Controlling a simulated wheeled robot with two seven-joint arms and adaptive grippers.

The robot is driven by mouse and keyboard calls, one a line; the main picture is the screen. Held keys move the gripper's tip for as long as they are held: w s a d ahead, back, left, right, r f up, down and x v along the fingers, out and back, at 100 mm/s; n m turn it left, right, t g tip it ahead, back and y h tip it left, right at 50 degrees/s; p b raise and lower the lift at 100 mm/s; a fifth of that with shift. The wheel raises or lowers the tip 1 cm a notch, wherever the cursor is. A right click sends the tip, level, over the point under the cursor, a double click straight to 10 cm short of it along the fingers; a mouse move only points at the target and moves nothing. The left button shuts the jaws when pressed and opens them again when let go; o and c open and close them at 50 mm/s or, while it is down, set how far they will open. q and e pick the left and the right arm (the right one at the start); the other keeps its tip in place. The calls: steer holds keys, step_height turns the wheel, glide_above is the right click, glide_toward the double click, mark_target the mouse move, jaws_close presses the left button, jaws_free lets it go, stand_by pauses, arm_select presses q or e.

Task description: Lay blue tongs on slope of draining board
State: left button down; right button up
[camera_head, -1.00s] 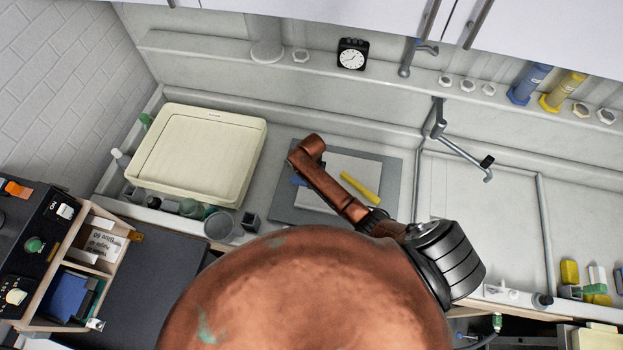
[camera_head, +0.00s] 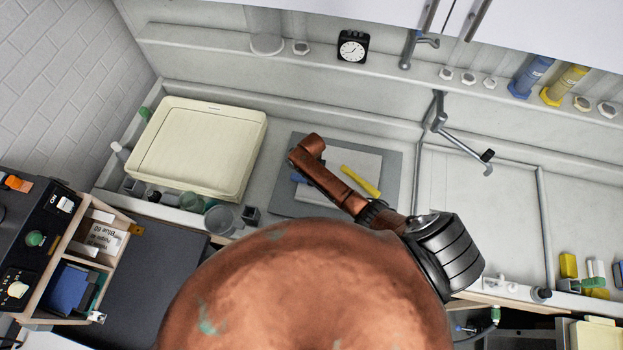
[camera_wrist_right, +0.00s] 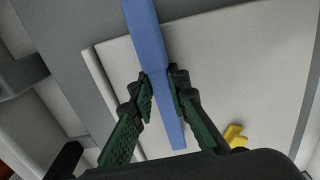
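In the right wrist view, the blue tongs (camera_wrist_right: 160,45) run between my right gripper's green fingers (camera_wrist_right: 162,88). The fingertips press close on both sides, and one end hangs past them toward the palm. In the head view only a small blue piece of the tongs (camera_head: 298,177) shows left of my copper-coloured arm. My right gripper is hidden there by the arm, over a grey board (camera_head: 393,165) with a white panel. A pale, flat surface (camera_head: 480,205) inside a pipe frame lies to the right. I cannot tell for certain which surface is the draining board's slope. My left gripper is out of view.
A yellow pair of tongs (camera_head: 361,182) lies on the white panel beside my arm. A cream tray (camera_head: 195,150) stands at left. A metal tap (camera_head: 460,140) reaches over the right side. Small beakers (camera_head: 219,219) line the front edge.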

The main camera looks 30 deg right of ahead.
steer(key=o, duration=0.6)
steer(key=shift+c, duration=0.2)
steer(key=shift+r, duration=0.1)
step_height(320, 180, up, 12)
stand_by(0.6)
